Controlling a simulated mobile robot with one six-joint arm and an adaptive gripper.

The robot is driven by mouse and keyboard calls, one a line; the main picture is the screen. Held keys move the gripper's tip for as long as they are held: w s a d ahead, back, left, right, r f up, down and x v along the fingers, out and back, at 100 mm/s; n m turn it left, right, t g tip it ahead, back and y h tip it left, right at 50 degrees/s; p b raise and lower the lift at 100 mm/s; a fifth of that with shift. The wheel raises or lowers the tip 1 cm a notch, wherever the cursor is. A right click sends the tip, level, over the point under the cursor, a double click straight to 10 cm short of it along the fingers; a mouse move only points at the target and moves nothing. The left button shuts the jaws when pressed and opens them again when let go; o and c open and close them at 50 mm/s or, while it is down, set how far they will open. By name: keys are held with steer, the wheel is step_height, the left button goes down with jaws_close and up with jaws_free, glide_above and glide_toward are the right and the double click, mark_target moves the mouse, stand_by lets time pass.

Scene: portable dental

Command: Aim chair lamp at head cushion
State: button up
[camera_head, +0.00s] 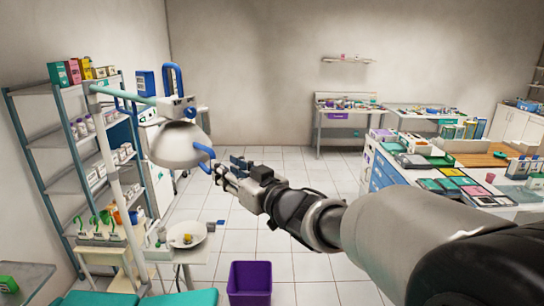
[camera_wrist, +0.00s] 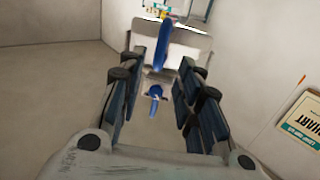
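The chair lamp (camera_head: 178,146) is a white dome hanging from a pale green arm (camera_head: 125,105) on a white pole. A blue loop handle (camera_head: 204,150) sticks out on its right side. My gripper (camera_head: 228,170) is just right of this handle, fingers pointing at it. In the wrist view my gripper (camera_wrist: 160,80) is open, with dark blue finger pads apart. A blue handle (camera_wrist: 163,45) shows in line with the gap, and no finger visibly touches it. Teal chair cushions (camera_head: 185,298) show at the bottom edge; I cannot tell which is the head cushion.
A metal shelf rack (camera_head: 62,165) with boxes stands behind the lamp at left. A round white basin (camera_head: 187,235) is below the lamp. A purple bin (camera_head: 249,282) stands on the floor. A counter with trays (camera_head: 480,190) is at right. The tiled floor (camera_head: 300,165) is clear behind.

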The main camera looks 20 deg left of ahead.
steer(key=x, duration=0.7)
steer(key=shift+w+a+p, duration=0.2)
steer(key=shift+a+p, duration=0.1)
steer(key=shift+a, duration=0.05)
steer(key=shift+c, duration=0.2)
jaws_close()
